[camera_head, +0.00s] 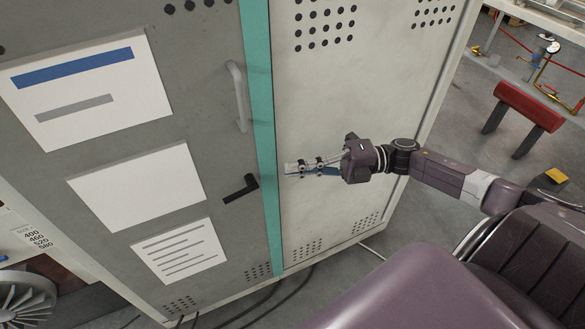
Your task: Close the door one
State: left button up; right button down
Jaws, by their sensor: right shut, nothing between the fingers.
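A tall cabinet fills the left and middle of the head view. Its left grey door (205,130) carries a light vertical bar handle (237,97) and a black lever handle (242,188). Its right, paler door (345,90) lies to the right of a teal vertical strip (262,120). Both doors look flush with the cabinet front. My right gripper (290,169) is shut and empty, in front of the pale door near the teal strip. I cannot tell whether its fingertips touch the door. My left gripper is out of view.
White sheets (85,88) are fixed on the grey door. Dark cables (270,300) lie on the floor below the cabinet. At the right are a red bench-like object (528,107), a yellow-topped box (556,176) and rope barriers. A fan-like wheel (22,298) is at lower left.

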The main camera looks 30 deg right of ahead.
jog(key=v, duration=1.1)
jog(key=w+d+f+m+t+h, duration=0.2)
jog(key=d+f+m+t+h, duration=0.25)
jog(key=f+m, duration=0.4)
jog(key=w+d+f+m+t+h, duration=0.25)
jog(key=f+m+h, duration=0.25)
jog(key=f, duration=0.7)
jog(key=s+f+m+g+h, duration=0.1)
jog(key=s+f+m+h, duration=0.25)
jog(key=f, duration=0.55)
jog(key=s+f+m+g+h, duration=0.2)
jog(key=s+f+m, duration=0.2)
jog(key=f, duration=0.5)
jog(key=s+a+f+m+g+h, duration=0.2)
jog(key=s+a+f+m+g, duration=0.35)
jog(key=s+f, duration=0.7)
jog(key=s+a+f+m+g, duration=0.1)
jog(key=s+a+f, duration=0.3)
jog(key=s+a, duration=0.4)
jog(key=s+a+f+m+g, duration=0.1)
jog(key=s+a+f+g, duration=0.3)
jog(key=s+a, duration=0.5)
jog(key=shift+s+f+y+p, duration=0.3)
jog(key=shift+s+f+p, duration=0.05)
jog(key=shift+f+p, duration=0.05)
